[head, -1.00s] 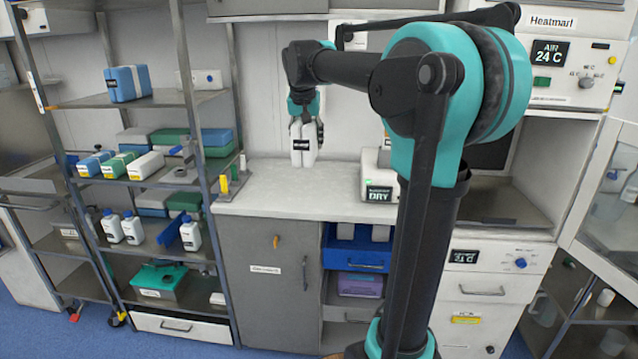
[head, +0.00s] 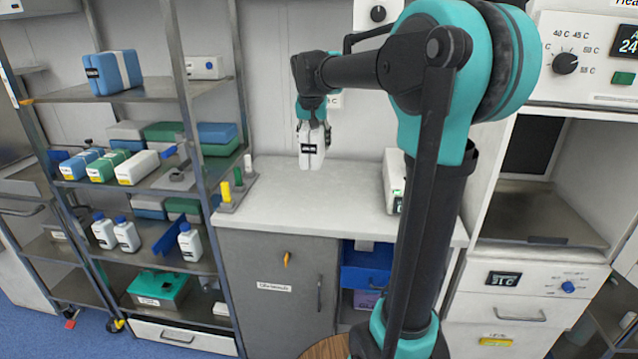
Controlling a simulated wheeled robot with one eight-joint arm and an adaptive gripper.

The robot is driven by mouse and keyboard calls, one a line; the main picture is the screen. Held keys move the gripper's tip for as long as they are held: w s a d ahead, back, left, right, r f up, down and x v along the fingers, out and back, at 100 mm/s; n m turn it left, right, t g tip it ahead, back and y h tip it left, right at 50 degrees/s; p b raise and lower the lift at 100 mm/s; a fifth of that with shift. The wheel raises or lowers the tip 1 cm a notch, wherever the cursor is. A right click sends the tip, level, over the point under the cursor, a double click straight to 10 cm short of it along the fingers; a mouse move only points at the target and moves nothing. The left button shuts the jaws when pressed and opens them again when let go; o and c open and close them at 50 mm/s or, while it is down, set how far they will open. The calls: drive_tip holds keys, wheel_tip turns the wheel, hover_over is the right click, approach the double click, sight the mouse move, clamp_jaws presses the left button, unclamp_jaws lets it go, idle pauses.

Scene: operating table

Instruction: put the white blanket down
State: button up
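The white blanket (head: 311,155) is a folded white bundle with a dark band and a small label. My gripper (head: 312,128) points down and is closed around its upper part. The bundle hangs upright in front of the wall, at the back left part of the white counter top (head: 300,195). I cannot tell whether its lower end touches the counter or is just above it. The fingertips are small and partly hidden by the bundle.
A white device (head: 394,182) stands on the counter to the right, partly behind my arm. A small rack with yellow and green pegs (head: 232,190) sits at the counter's left end. Left is a metal shelf (head: 150,178) with packs and bottles. The counter's middle is clear.

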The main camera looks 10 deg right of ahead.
sight(313, 155)
wheel_tip(313, 155, down, 14)
drive_tip(key=shift+r, duration=0.1)
idle(0.4)
drive_tip(key=o, duration=1.4)
drive_tip(key=shift+o, duration=0.2)
drive_tip(key=v, duration=1.2)
